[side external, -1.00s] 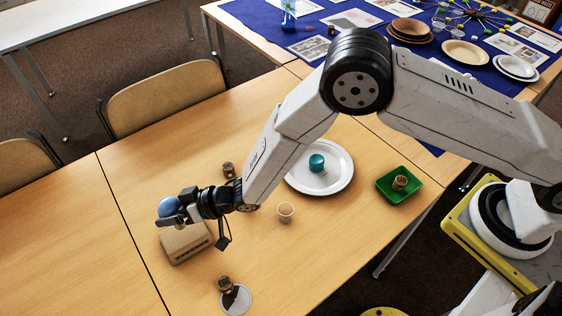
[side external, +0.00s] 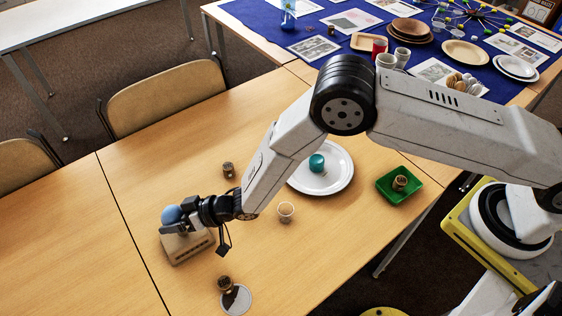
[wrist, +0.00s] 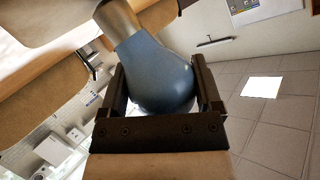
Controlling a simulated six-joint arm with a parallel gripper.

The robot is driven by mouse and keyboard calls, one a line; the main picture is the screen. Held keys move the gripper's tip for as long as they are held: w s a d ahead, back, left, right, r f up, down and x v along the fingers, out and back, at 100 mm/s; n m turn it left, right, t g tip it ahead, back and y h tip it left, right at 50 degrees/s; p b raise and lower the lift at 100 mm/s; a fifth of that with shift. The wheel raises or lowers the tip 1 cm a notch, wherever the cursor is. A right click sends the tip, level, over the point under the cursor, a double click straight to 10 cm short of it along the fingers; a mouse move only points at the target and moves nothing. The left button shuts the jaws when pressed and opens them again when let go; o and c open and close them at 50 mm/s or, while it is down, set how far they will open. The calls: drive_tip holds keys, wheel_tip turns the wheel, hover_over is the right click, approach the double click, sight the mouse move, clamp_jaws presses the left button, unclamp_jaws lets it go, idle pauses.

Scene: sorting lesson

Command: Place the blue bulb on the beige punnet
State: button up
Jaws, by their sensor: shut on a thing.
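The blue bulb (side external: 171,214) is in the jaws of my gripper (side external: 178,222), at the left end of my arm. In the wrist view the bulb (wrist: 160,75) sits between the two dark fingers, with its rounded blue part towards the palm and its metal cap pointing up and away. The beige punnet (side external: 190,249), a box with slots in its side, stands on the table directly below my gripper in the side view. The gripper covers part of its top. I cannot tell whether the bulb touches the punnet.
A small brown block (side external: 228,170) stands behind my gripper. A small cup (side external: 286,211), a white plate (side external: 335,181) with a teal object and a green tray (side external: 410,193) with a brown block stand right. The table's left is clear.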

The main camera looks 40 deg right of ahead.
drive_tip(key=shift+f, duration=0.1)
drive_tip(key=o, duration=0.7)
drive_tip(key=shift+s+d+r, duration=0.3)
drive_tip(key=shift+d, duration=0.1)
drive_tip(key=v, duration=1.1)
idle(0.4)
